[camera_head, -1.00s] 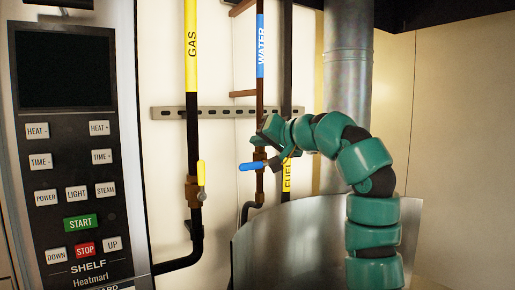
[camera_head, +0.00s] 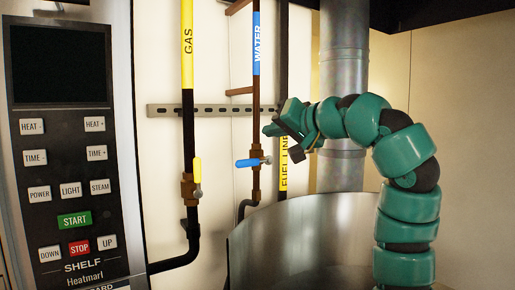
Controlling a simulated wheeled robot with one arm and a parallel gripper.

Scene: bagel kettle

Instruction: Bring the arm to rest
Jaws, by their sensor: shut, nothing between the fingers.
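My green arm rises at the right of the head view and bends left over the metal kettle. My gripper (camera_head: 283,135) is at its end, shut and empty, in front of the wall pipes. It appears just above and right of the blue water valve handle (camera_head: 249,163), with a visible gap in the picture. The blue handle points left, across its pipe. The gripper partly covers the dark fuel line (camera_head: 284,180).
The metal kettle (camera_head: 262,238) stands below my arm. A yellow gas valve handle (camera_head: 197,170) points up along its pipe. An oven control panel (camera_head: 73,150) fills the left. A metal flue (camera_head: 344,65) runs up behind my arm. The wall side at right is clear.

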